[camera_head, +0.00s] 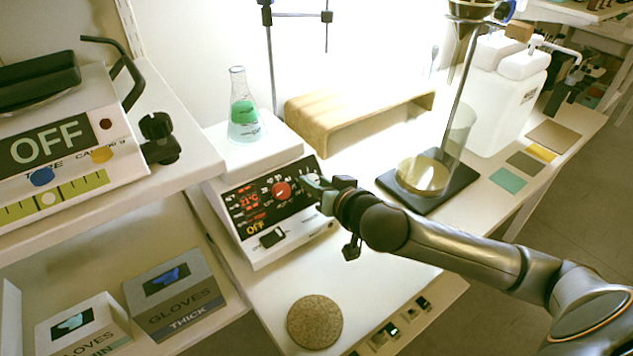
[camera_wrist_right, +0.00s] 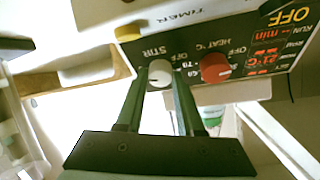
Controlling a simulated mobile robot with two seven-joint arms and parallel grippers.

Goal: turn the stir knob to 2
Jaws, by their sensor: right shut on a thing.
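The hotplate stirrer (camera_head: 283,240) has a black front panel with a red heat knob (camera_head: 281,190) and an orange OFF readout. My right gripper (camera_head: 318,184) reaches the right end of this panel and hides the stir knob in the head view. In the right wrist view, the pale grey stir knob (camera_wrist_right: 160,73) sits between the two green fingertips of my right gripper (camera_wrist_right: 160,82), which is shut on it. The STIR label is beside it, upside down. The red heat knob (camera_wrist_right: 215,68) is beside the fingers. The stir setting is too small to read. My left gripper is not in view.
A flask of green liquid (camera_head: 243,112) stands on the stirrer's top. A wooden bridge (camera_head: 350,112) stands behind. A tall glass vessel on a black base (camera_head: 428,190) is close to my right arm. A round cork mat (camera_head: 314,322) lies in front.

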